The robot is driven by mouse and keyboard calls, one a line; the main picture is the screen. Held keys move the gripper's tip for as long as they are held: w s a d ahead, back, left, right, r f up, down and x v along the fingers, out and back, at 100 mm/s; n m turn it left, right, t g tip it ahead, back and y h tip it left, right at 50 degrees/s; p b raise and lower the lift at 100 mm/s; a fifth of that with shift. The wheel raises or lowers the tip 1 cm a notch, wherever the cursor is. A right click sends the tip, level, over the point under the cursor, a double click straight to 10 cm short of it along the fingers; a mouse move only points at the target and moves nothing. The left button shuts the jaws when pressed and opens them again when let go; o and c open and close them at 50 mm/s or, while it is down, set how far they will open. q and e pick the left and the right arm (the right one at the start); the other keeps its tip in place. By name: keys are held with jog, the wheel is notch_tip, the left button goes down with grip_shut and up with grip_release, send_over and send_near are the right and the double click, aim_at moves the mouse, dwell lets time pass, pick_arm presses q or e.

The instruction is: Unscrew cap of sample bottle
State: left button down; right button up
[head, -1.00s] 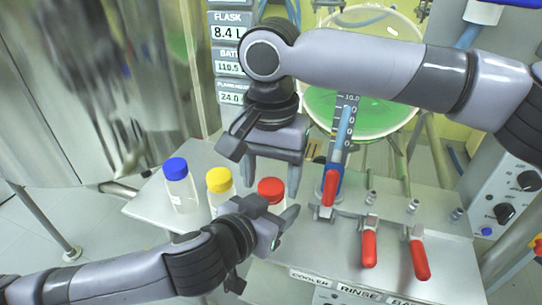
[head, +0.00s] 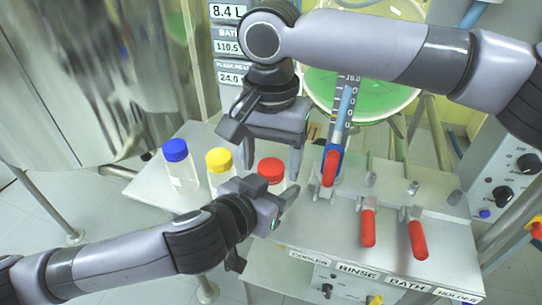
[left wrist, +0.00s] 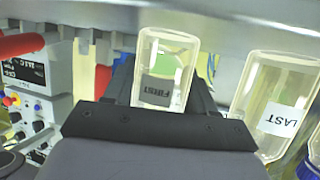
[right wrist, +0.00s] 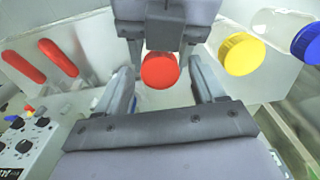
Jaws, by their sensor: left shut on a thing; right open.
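The sample bottle with a red cap (head: 271,170) stands at the right of a row of bottles on the metal table. My left gripper (head: 268,207) is shut on its body; in the left wrist view the clear bottle (left wrist: 165,70), labelled FIRST, is between the fingers. My right gripper (head: 270,158) points down over the bottle and is open. In the right wrist view the red cap (right wrist: 160,70) shows between and just beyond the spread fingertips, with a gap on each side. In the head view my left gripper hides most of the bottle's body.
A yellow-capped bottle (head: 219,161) and a blue-capped bottle (head: 176,151) stand left of it. Red-handled valves (head: 368,228) line the metal table (head: 330,230) to the right. A glass vessel with green liquid (head: 375,100) stands behind.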

notch_tip(320, 180, up, 8)
jog(key=shift+f, duration=0.1)
jog(key=shift+c, duration=0.5)
jog(key=shift+f, duration=3.95)
jog(key=c, duration=1.1)
jog(key=shift+o, duration=0.2)
jog(key=shift+n, duration=1.7)
jog(key=o, duration=1.2)
jog(key=shift+c, duration=0.2)
